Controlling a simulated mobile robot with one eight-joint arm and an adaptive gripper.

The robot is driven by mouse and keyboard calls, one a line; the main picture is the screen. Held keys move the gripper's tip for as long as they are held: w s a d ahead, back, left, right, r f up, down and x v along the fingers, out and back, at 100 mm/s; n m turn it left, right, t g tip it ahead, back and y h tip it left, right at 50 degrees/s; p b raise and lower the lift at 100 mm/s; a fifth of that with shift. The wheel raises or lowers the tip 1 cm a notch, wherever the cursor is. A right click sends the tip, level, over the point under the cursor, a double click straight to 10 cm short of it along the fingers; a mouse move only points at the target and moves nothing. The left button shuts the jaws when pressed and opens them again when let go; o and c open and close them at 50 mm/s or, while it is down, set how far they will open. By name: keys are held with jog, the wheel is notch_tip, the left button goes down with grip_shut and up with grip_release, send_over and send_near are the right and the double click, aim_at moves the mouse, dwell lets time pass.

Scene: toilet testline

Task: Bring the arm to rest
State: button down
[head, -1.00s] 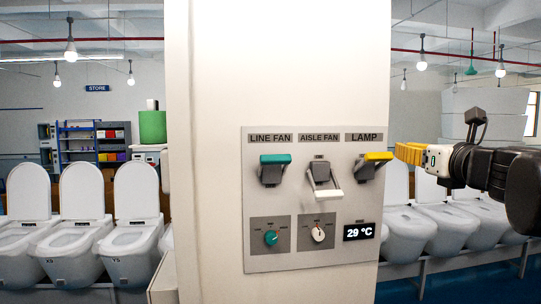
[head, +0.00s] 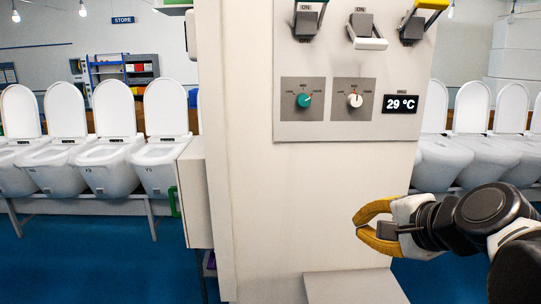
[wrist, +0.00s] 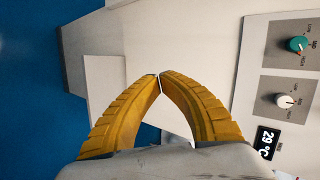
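My gripper (head: 358,227) has yellow curved fingers and is at the end of my dark arm, at the lower right of the head view. In the wrist view its two fingertips (wrist: 159,77) meet, with nothing between them. It is below the control panel (head: 343,137) on the cream column, apart from the switches. The yellow lamp lever (head: 432,4), the white aisle fan lever (head: 370,44) and the green line fan lever are at the top edge of the head view, partly cut off.
The panel holds a green knob (head: 304,101), a white knob (head: 355,101) and a 29 °C display (head: 401,104). A pale ledge (head: 350,288) sticks out at the column's foot. Toilets stand in rows on both sides. Blue floor (head: 90,262) is open at the left.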

jog(key=s+f+n+g+h+b, duration=0.1)
jog(key=s+f+n+b, duration=0.3)
jog(key=f, duration=0.6)
jog(key=s+f+n+g+h+b, duration=0.1)
jog(key=s+f+n+b, duration=0.3)
jog(key=f, duration=0.7)
jog(key=s+f+n+g+h+b, duration=0.1)
jog(key=s+f+n+b, duration=0.2)
jog(key=f, duration=0.8)
jog(key=n+b, duration=0.2)
jog(key=shift+s+d+f+n+g+h+b, duration=0.25)
jog(key=shift+s+d+n+g+h+b, duration=0.05)
jog(key=shift+s+d+h+b, duration=0.1)
